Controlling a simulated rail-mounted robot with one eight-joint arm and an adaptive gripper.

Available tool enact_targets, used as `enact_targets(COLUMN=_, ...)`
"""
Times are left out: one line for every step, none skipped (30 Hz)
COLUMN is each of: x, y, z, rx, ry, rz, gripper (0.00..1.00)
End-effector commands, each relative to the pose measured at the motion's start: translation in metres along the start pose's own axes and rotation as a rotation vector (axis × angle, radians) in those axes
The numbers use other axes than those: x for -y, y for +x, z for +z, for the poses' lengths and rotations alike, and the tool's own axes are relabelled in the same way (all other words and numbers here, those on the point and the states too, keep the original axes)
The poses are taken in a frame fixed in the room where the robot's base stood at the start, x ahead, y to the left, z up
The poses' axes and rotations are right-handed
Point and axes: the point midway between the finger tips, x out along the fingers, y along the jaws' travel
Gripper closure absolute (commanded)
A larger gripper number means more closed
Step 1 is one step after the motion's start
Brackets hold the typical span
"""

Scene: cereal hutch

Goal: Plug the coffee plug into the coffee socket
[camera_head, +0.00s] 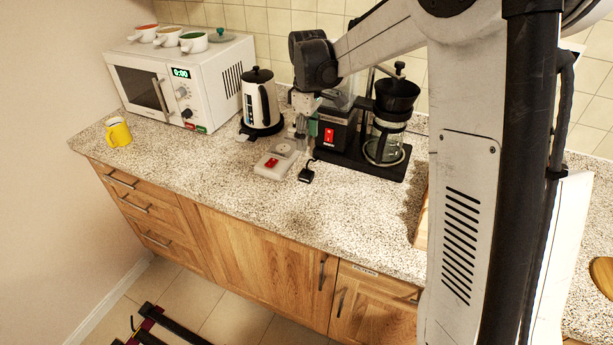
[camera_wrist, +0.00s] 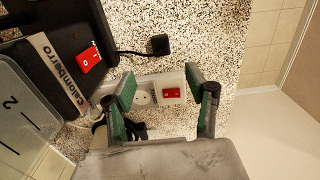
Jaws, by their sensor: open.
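The coffee plug is a small black block (camera_head: 306,176) on the counter, beside the white socket strip. In the wrist view the plug (camera_wrist: 159,44) lies beyond the fingertips, with its black cord running left toward the coffee maker. The coffee socket is a round outlet (camera_head: 284,149) on the white strip, which also carries a red switch (camera_head: 271,162). In the wrist view the outlet (camera_wrist: 141,98) and the red switch (camera_wrist: 172,92) show between the fingers. My gripper (camera_head: 302,130), seen again in the wrist view (camera_wrist: 160,80), is open and empty, pointing down above the strip.
The coffee maker (camera_head: 337,128) with its glass carafe (camera_head: 384,147) stands right of the gripper. A white kettle (camera_head: 260,102) on a black base stands left. A microwave (camera_head: 185,85) with bowls and a yellow mug (camera_head: 118,132) are farther left. The front counter is clear.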

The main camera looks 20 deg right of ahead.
Motion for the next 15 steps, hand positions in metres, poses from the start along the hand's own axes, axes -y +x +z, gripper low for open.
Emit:
enact_targets(x=0.0, y=0.004, z=0.0, rx=0.0, ry=0.0, rz=0.0, gripper=0.49)
enact_targets(x=0.0, y=0.007, z=0.0, rx=0.0, ry=0.0, rz=0.0, gripper=0.49)
enact_targets(x=-0.001, y=0.012, z=-0.001, rx=0.0, ry=0.0, rz=0.0, gripper=0.49)
enact_targets(x=-0.001, y=0.017, z=-0.001, rx=0.0, ry=0.0, rz=0.0, gripper=0.49)
enact_targets(x=0.0, y=0.022, z=-0.001, rx=0.0, ry=0.0, rz=0.0, gripper=0.49)
enact_targets(x=0.0, y=0.029, z=0.0, rx=0.0, ry=0.0, rz=0.0, gripper=0.49)
enact_targets(x=0.0, y=0.035, z=0.0, rx=0.0, ry=0.0, rz=0.0, gripper=0.49)
enact_targets(x=-0.001, y=0.041, z=-0.001, rx=0.0, ry=0.0, rz=0.0, gripper=0.49)
enact_targets(x=0.0, y=0.048, z=-0.001, rx=0.0, ry=0.0, rz=0.0, gripper=0.49)
enact_targets(x=0.0, y=0.053, z=0.0, rx=0.0, ry=0.0, rz=0.0, gripper=0.49)
enact_targets(x=0.0, y=0.059, z=0.0, rx=0.0, ry=0.0, rz=0.0, gripper=0.49)
enact_targets(x=0.0, y=0.065, z=-0.001, rx=0.0, ry=0.0, rz=0.0, gripper=0.49)
enact_targets(x=0.0, y=0.069, z=-0.001, rx=0.0, ry=0.0, rz=0.0, gripper=0.49)
enact_targets(x=0.0, y=0.072, z=0.0, rx=0.0, ry=0.0, rz=0.0, gripper=0.49)
enact_targets(x=0.0, y=0.076, z=-0.001, rx=0.0, ry=0.0, rz=0.0, gripper=0.49)
